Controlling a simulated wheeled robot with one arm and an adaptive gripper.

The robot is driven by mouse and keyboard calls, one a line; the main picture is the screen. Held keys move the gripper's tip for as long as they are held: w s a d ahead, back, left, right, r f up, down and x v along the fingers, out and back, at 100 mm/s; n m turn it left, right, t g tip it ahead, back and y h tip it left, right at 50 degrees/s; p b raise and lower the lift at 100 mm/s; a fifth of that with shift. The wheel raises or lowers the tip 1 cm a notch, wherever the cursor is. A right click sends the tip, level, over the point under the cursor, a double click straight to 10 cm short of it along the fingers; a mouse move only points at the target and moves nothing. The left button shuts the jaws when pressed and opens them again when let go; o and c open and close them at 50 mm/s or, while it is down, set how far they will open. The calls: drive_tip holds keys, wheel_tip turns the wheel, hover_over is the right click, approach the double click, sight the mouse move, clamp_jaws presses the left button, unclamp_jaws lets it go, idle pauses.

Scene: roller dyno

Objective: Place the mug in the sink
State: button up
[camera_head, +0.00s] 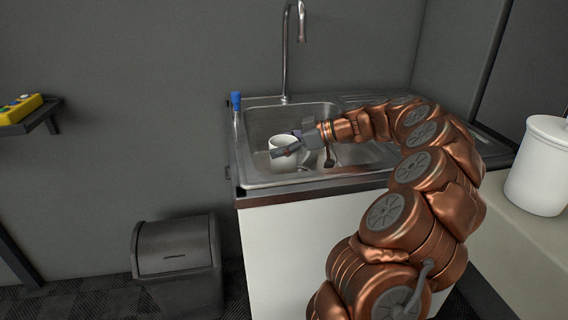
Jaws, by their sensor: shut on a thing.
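A white mug (282,158) is over the left part of the sink basin, upright as far as I can see. My gripper (287,147) is shut on the mug, reaching in from the right across its upper side. The metal sink (257,182) has its basin around and below the mug. I cannot tell whether the mug's bottom touches the basin floor. Part of the mug is hidden by my gripper fingers.
A tall faucet (285,55) rises behind the basin. A blue-capped bottle (236,102) stands at the sink's back left corner. A dark bin (178,260) stands on the floor at left. A white canister (540,165) stands on the right counter.

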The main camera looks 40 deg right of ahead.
sight(307, 153)
drive_tip(key=shift+f, duration=2.3)
drive_tip(key=shift+f+b, duration=0.65)
drive_tip(key=shift+b, duration=0.55)
drive_tip(key=o, duration=1.3)
drive_tip(key=shift+r, duration=0.15)
drive_tip(key=shift+d+r+p, duration=0.1)
drive_tip(key=shift+r+p, duration=0.5)
drive_tip(key=shift+p, duration=0.6)
drive_tip(key=v, duration=0.7)
drive_tip(key=shift+s+d, duration=0.2)
